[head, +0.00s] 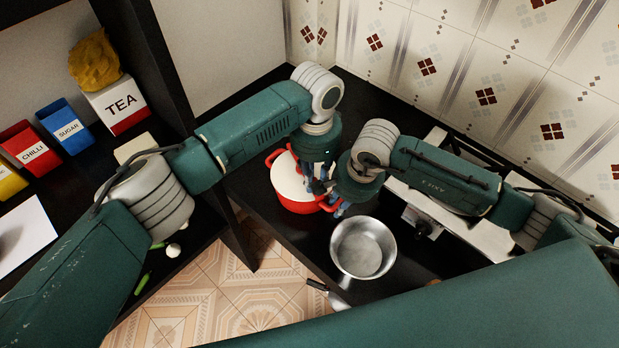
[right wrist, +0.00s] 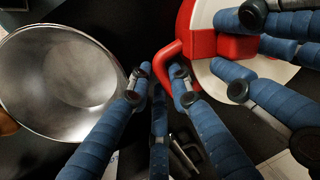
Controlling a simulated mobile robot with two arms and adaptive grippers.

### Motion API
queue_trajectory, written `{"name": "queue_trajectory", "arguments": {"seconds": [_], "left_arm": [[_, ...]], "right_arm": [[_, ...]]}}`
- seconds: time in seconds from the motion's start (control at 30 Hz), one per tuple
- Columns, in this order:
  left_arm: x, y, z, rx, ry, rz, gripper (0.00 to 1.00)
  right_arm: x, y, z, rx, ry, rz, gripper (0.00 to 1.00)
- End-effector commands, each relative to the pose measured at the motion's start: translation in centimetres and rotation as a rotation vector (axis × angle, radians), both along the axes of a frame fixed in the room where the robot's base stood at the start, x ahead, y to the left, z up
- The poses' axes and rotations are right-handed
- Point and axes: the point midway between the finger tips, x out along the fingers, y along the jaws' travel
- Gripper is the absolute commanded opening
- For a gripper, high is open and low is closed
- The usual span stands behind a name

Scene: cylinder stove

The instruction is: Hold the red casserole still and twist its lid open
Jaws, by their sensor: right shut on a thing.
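The red casserole (head: 297,205) with its white lid (head: 287,176) stands on the black counter. In the right wrist view the casserole (right wrist: 184,32) and lid (right wrist: 207,18) show only in part at the upper right. My right gripper (head: 340,209) is shut on the casserole's red side handle (right wrist: 168,64), with blue fingers on both sides of it. My left gripper (head: 317,188) reaches down over the lid. In the right wrist view its blue fingers lie above and below a red block (right wrist: 235,46) on the lid; whether they grip it is unclear.
A steel pan (head: 363,248) stands on the counter close to my right gripper. The stove (head: 450,224) is at the right, below a tiled wall. A shelf at the left holds a tea box (head: 116,104) and several other boxes.

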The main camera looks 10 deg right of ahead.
Motion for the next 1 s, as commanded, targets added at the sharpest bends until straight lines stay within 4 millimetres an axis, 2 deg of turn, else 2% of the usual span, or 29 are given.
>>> {"name": "queue_trajectory", "arguments": {"seconds": [0.3, 0.33, 0.4, 0.77, 0.87, 1.0], "left_arm": [[0.0, -0.2, 0.1, -0.003, -0.002, 0.02, 0.0], [0.0, -0.2, 0.1, -0.003, -0.002, 0.02, 0.24], [0.0, -0.2, 0.1, -0.002, -0.001, 0.019, 0.38], [0.1, -0.2, 0.5, -0.001, -0.001, 0.019, 0.38], [0.1, -0.2, 1.7, -0.004, -0.003, 0.018, 0.38], [0.1, -0.3, 4.6, -0.003, -0.004, 0.017, 0.38]], "right_arm": [[-0.1, 0.1, 0.0, 0.001, 0.002, 0.001, 0.0], [-0.1, 0.1, 0.0, 0.001, 0.002, 0.001, 0.0], [-0.1, 0.1, 0.0, 0.001, 0.002, 0.001, 0.0], [-0.1, 0.1, 0.0, 0.001, 0.002, 0.001, 0.0], [-0.1, 0.1, 0.0, 0.001, 0.001, 0.001, 0.0], [-0.1, 0.1, 0.0, 0.001, 0.001, 0.001, 0.0]]}}
